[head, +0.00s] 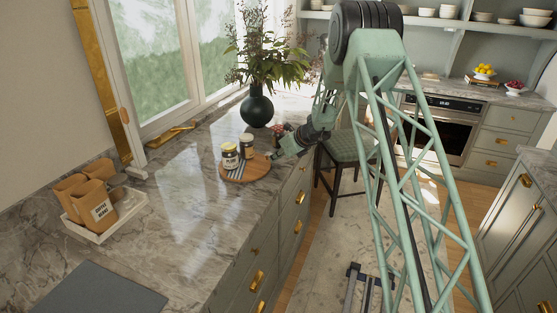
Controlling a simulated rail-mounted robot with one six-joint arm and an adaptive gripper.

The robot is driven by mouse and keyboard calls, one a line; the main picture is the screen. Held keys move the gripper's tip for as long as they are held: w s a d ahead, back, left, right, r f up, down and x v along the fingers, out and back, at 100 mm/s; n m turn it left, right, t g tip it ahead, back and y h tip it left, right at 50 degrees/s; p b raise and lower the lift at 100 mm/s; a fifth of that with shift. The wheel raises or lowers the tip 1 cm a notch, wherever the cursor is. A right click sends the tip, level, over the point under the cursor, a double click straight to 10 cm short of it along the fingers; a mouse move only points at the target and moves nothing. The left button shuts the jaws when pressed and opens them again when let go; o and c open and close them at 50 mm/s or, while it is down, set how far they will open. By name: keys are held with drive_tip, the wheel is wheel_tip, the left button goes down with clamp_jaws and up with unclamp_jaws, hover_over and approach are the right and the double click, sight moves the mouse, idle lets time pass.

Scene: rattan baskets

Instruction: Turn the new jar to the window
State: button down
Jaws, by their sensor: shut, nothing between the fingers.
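Two small dark-lidded jars stand upright on a round wooden board (262,172) on the marble counter. The front jar (230,158) has a pale label with dark print and a yellowish band. The other jar (246,148) stands just behind it to the right, with a whitish label. I cannot tell which one is the new jar. The window (160,60) is at the upper left, beyond the counter. My gripper (271,156) is shut and empty at the right edge of the board, to the right of both jars and apart from them.
A striped cloth (236,173) lies on the board. A dark vase (257,110) with leafy branches stands behind. Something small and reddish (277,130) is partly hidden by my arm. A white tray (112,225) with brown bags is at left. The counter between is clear.

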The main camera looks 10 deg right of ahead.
drive_tip(key=shift+w+a, duration=0.3)
drive_tip(key=shift+w, duration=0.25)
drive_tip(key=shift+w+n+g+y+p, duration=0.35)
drive_tip(key=shift+w+n+p, duration=0.3)
drive_tip(key=shift+p, duration=0.5)
